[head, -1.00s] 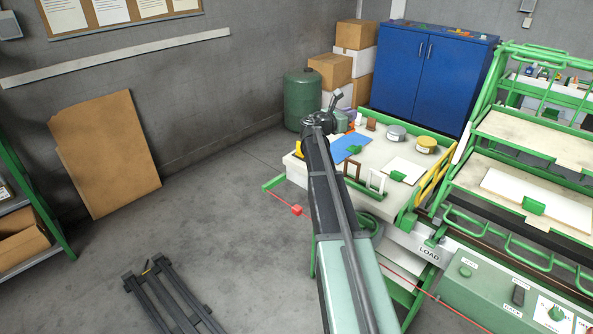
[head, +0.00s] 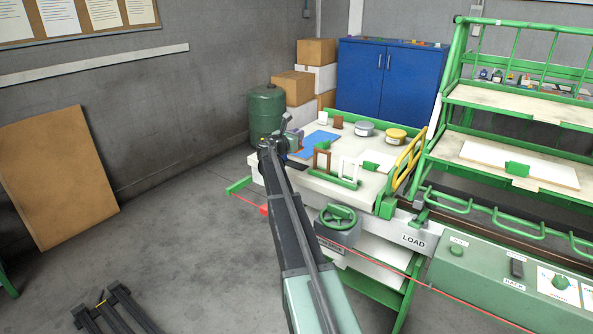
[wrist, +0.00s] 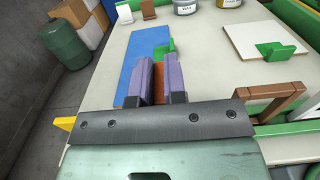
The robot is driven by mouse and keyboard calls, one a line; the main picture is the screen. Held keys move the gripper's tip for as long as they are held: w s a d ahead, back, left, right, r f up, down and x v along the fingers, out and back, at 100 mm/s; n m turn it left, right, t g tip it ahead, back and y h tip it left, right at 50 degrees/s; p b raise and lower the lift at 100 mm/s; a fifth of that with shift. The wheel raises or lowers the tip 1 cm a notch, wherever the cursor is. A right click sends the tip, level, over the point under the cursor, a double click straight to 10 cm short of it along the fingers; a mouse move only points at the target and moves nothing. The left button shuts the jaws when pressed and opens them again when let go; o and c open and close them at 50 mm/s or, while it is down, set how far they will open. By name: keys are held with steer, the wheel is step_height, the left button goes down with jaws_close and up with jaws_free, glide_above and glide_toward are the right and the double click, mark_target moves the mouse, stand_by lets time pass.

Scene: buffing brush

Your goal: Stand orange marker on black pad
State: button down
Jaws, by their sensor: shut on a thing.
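My gripper (wrist: 160,82) is shut on the orange marker (wrist: 159,84), which shows as an orange-brown strip between the two purple fingers in the wrist view. The fingers hide most of it, and I cannot tell whether its lower end touches anything. In the head view my gripper (head: 296,141) is small, over the left part of the white bench top. A dark patch (head: 298,164), which looks like the black pad, lies just right of my arm near the bench's left end. I cannot make out the pad in the wrist view.
A blue sheet (wrist: 150,50) lies beyond the fingers, with a green block (wrist: 168,49) close by. A brown frame (head: 322,162) and a white frame (head: 348,170) stand near the front edge. Two tins, one yellow-topped (head: 395,135), stand at the back. A white board (wrist: 262,40) lies right.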

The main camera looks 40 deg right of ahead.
step_height(320, 180, down, 7)
steer(key=b, duration=0.5)
steer(key=shift+r, duration=0.1)
steer(key=shift+r+p, duration=0.3)
steer(key=shift+p, duration=0.05)
steer(key=shift+f, duration=0.25)
steer(key=c, duration=1.2)
jaws_free()
steer(key=shift+r, duration=0.1)
steer(key=shift+o, duration=0.2)
steer(key=shift+r, duration=0.3)
steer(key=v, duration=1.2)
steer(key=shift+f, duration=0.1)
